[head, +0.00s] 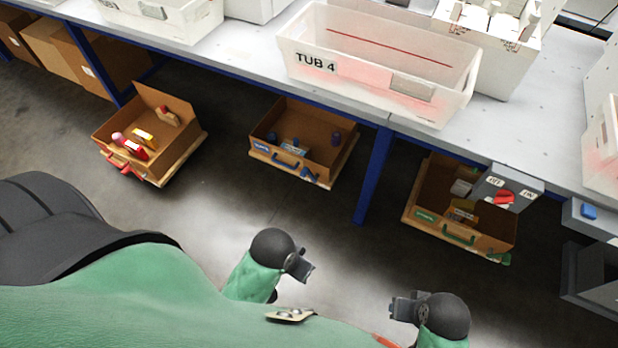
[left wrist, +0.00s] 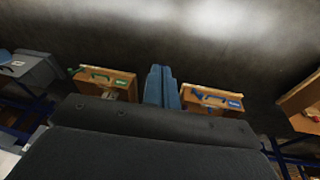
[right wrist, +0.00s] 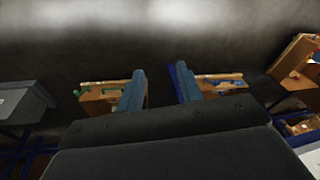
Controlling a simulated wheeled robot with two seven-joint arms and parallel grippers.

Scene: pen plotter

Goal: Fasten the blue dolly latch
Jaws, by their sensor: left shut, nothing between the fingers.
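The blue dolly (head: 262,151) carries an open cardboard box under the bench, with a blue handle (head: 287,159) on its front. A small blue latch (head: 309,175) sits at its front right corner; its exact position is too small to tell. In the left wrist view, the blue dolly (left wrist: 212,101) is right of the fingers. In the right wrist view, the blue dolly (right wrist: 222,87) is just right of the fingers. My left gripper (head: 306,268) is shut and empty, apart from the dolly, over the floor. My right gripper (head: 395,307) is open and empty, farther right.
A red-handled dolly (head: 150,176) stands left and a green-handled dolly (head: 415,212) right. A blue bench leg (head: 375,175) stands between the blue and green dollies. Tub 4 (head: 390,95) sits on the bench (head: 250,62). The floor before the blue dolly is clear.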

